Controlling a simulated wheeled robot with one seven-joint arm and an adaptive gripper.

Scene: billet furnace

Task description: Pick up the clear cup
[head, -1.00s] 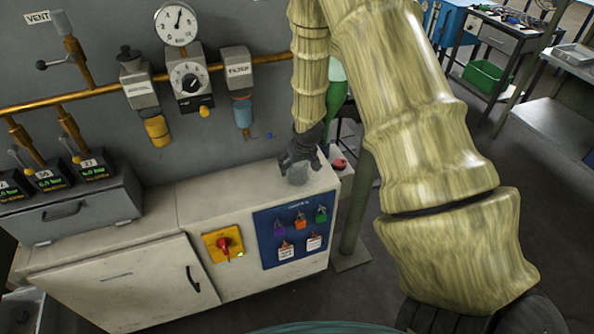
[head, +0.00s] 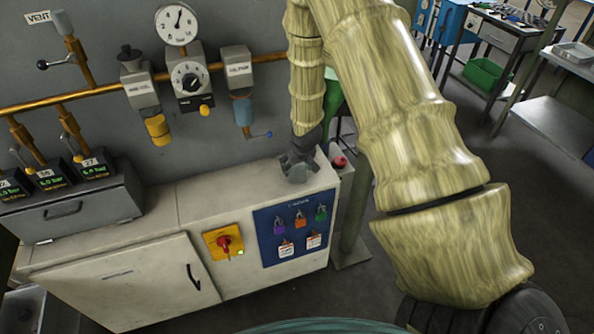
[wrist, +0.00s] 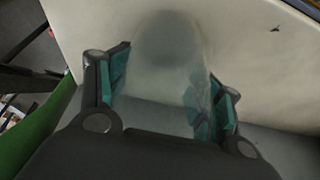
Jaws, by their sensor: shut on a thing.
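The clear cup (wrist: 158,65) is between the two teal-padded fingers of my gripper (wrist: 165,95) in the wrist view, and the pads touch its sides. My gripper is shut on it. In the head view my gripper (head: 298,168) is low over the right end of the white cabinet top (head: 225,195). The cup is hardly visible there, a pale patch at the fingertips. I cannot tell whether its base touches the cabinet top.
A red object (head: 339,162) lies just right of my gripper, by a green post. The wall behind carries a gauge (head: 177,25), regulators and a blue-handled valve (head: 242,110). A grey box with displays (head: 75,205) stands at left. The cabinet top between is clear.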

